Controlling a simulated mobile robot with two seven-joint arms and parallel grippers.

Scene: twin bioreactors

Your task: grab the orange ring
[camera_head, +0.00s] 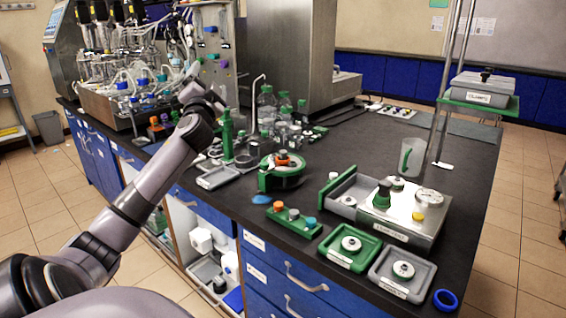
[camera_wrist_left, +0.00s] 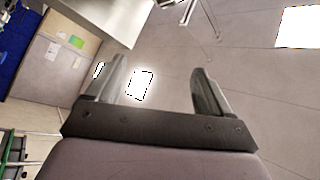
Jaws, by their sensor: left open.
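An orange piece (camera_head: 282,158) sits on top of a green round device (camera_head: 267,180) near the middle of the bench. It is too small to tell whether it is a ring. My left gripper (camera_head: 205,88) is raised at the upper left of the head view, by the tubing and bottles, well apart from the orange piece. In the left wrist view the left gripper (camera_wrist_left: 157,82) is open, with nothing between its fingers. That view looks up at the ceiling and lamps and shows no orange thing. My right gripper is in neither view.
A green rack (camera_head: 294,220) with orange, grey and blue caps stands at the bench's front edge. A metal box with a gauge (camera_head: 405,212) and two weighing trays are to its right. A blue ring (camera_head: 446,300) lies at the near corner. The back right bench top is mostly clear.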

